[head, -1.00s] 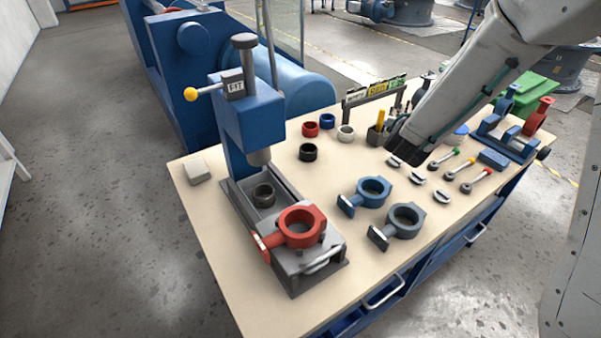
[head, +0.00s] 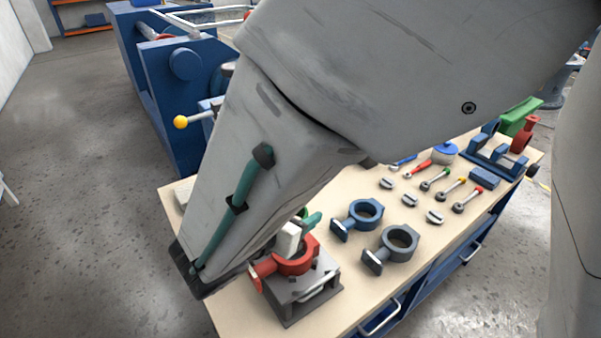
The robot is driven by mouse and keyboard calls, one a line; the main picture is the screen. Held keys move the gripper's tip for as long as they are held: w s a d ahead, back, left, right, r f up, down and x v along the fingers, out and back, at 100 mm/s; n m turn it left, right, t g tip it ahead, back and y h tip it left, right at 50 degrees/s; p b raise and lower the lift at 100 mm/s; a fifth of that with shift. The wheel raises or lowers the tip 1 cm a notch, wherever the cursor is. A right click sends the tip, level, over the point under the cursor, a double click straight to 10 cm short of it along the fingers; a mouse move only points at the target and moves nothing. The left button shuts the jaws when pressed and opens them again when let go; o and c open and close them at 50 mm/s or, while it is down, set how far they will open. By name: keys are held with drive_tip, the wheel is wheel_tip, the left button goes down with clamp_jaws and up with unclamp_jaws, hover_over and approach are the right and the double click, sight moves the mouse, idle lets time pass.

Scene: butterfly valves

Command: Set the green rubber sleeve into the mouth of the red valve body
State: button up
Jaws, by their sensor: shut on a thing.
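The red valve body (head: 298,266) sits on the grey sliding plate (head: 290,304) of the press, its ring mouth facing up and its flanged neck to the left. My gripper (head: 291,238) is at the mouth, mostly hidden behind my arm; a pale finger part shows just above the ring. A small patch of bright green (head: 303,212) shows beside it, which fits the green rubber sleeve, but most of that is hidden. My gripper is shut on it. I cannot tell whether the sleeve touches the mouth or is above it.
Two blue-grey valve bodies, one nearer the back (head: 358,215) and one in front (head: 398,242), lie just right of the press. Several colour-tipped handles and small discs lie beyond them. My arm covers the press column and the loose rings. A drawer handle (head: 383,318) juts from the bench front.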

drive_tip(key=shift+f, duration=2.85)
drive_tip(key=shift+s+f, duration=0.15)
drive_tip(key=shift+f, duration=0.05)
drive_tip(key=shift+s+f, duration=0.1)
drive_tip(key=shift+f, duration=0.6)
drive_tip(key=o, duration=1.1)
drive_tip(key=shift+d+f, duration=0.1)
drive_tip(key=shift+c, duration=0.2)
wheel_tip(320, 180, up, 8)
drive_tip(key=shift+f, duration=0.25)
